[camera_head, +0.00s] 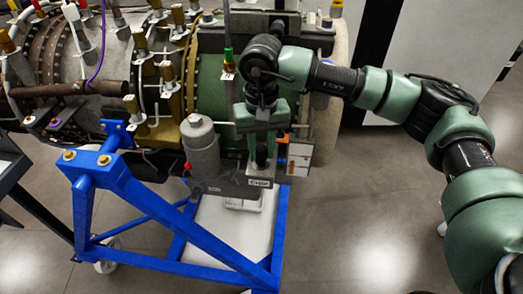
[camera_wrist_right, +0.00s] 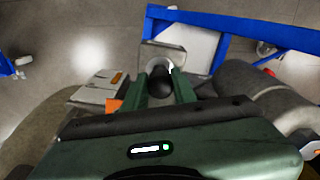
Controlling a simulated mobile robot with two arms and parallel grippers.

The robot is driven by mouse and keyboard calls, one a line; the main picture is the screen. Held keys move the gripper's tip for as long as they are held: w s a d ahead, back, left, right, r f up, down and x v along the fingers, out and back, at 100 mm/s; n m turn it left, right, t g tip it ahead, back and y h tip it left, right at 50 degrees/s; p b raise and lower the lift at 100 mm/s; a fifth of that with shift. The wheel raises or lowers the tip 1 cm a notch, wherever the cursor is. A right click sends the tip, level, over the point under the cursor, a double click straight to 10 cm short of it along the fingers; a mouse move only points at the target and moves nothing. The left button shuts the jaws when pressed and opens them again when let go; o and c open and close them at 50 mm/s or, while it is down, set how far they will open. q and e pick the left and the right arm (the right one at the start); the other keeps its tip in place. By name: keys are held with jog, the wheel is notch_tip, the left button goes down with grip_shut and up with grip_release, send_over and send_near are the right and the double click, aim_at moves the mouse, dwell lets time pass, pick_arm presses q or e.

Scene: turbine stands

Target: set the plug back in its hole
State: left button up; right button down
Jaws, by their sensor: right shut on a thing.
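My right gripper (camera_head: 262,157) points down at the side of the turbine and is shut on a dark, round-ended plug. In the right wrist view the plug (camera_wrist_right: 160,82) sits between the two green fingers (camera_wrist_right: 160,98). A grey metal fitting with a rounded, bright edge (camera_wrist_right: 165,57) lies just beyond the plug in that view. I cannot tell whether the plug touches it or is inside its opening; the hole itself is hidden. My left gripper is not in view.
A blue stand (camera_head: 135,190) carries the turbine (camera_head: 209,80). A grey cylinder (camera_head: 200,146) stands close to the left of my right gripper, and a small tagged box (camera_head: 299,155) is close to its right. Grey floor (camera_head: 365,215) is open at the right.

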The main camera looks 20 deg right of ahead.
jog(key=shift+s+f, duration=0.3)
jog(key=shift+f, duration=0.25)
jog(key=c, duration=1.1)
grip_release()
jog(key=shift+o, duration=0.2)
jog(key=shift+w, duration=0.2)
jog(key=shift+r, duration=0.2)
jog(key=shift+o, duration=0.9)
jog(key=shift+w+r, duration=0.1)
jog(key=shift+r, duration=0.1)
